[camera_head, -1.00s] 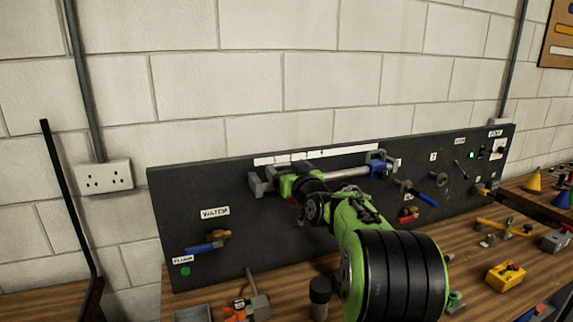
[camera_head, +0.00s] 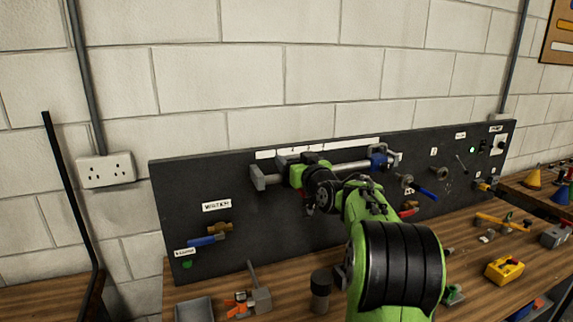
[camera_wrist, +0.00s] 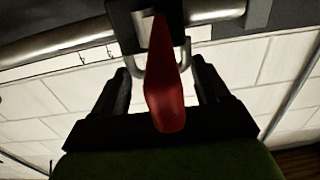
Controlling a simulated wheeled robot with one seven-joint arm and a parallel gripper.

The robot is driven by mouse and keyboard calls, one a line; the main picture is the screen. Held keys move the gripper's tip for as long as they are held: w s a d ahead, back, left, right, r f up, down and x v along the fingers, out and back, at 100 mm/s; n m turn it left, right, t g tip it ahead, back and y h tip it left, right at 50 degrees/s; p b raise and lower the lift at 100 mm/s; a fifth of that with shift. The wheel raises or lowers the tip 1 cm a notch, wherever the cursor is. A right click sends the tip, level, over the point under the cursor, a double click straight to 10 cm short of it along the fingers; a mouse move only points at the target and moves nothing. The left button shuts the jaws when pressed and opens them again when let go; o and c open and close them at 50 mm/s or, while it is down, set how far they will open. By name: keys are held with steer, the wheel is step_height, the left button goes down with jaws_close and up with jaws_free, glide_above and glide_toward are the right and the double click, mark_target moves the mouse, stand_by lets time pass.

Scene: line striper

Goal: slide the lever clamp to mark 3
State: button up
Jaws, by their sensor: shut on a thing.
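The lever clamp's red lever (camera_wrist: 165,90) points toward me in the wrist view, between the two dark fingers of my gripper (camera_wrist: 160,68). My gripper is shut on it. Behind the lever, the dark clamp body (camera_wrist: 141,28) sits around a silver rail (camera_wrist: 60,42). In the head view, my gripper (camera_head: 303,173) is at the left part of the rail (camera_head: 350,166) and hides most of the clamp. A white scale strip (camera_head: 345,147) runs above the rail; its marks are too small to read.
The rail's left end has a grey bracket (camera_head: 259,178); a blue piece (camera_head: 379,160) is near its right end. The dark panel (camera_head: 225,260) also carries a blue-handled valve (camera_head: 207,240). Loose tools and a yellow box (camera_head: 505,271) lie on the bench.

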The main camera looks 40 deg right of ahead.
steer(key=s+d, duration=0.2)
steer(key=d, duration=0.6)
steer(key=o, duration=1.2)
steer(key=shift+a, duration=0.1)
steer(key=shift+s, duration=0.2)
steer(key=b+v, duration=0.3)
steer(key=v, duration=1.2)
steer(key=shift+s+a+f+b, duration=0.1)
steer(key=shift+s+b, duration=0.15)
steer(key=shift+b, duration=0.05)
steer(key=shift+c, duration=0.2)
